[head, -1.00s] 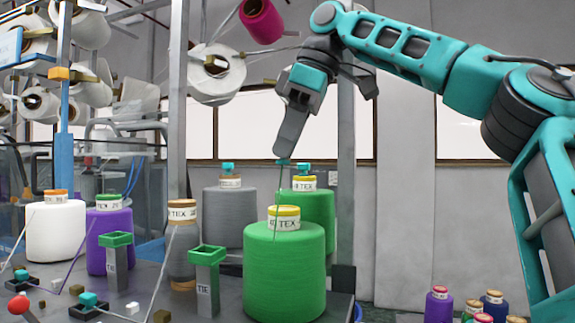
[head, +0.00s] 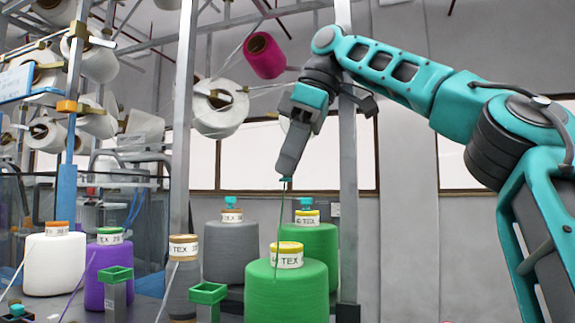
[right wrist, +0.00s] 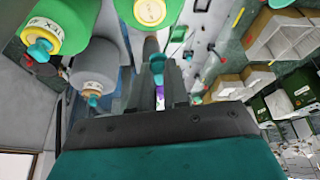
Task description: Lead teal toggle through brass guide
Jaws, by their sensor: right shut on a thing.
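My right gripper (head: 287,176) is shut on the small teal toggle (head: 286,181), high above the front green cone (head: 287,292). A green thread (head: 279,220) hangs from the toggle to the top of that cone. In the right wrist view the toggle (right wrist: 158,66) shows between the fingertips. A smaller brass-coloured piece (head: 271,114) shows behind the arm; I cannot tell which is the guide. My left gripper is not in view.
A grey cone (head: 231,250) and another green cone (head: 318,243) stand behind, with teal toggles on top. White (head: 54,265) and purple (head: 107,275) cones stand left. Green-topped posts (head: 207,294) stand in front. A metal upright (head: 348,220) rises close behind the gripper.

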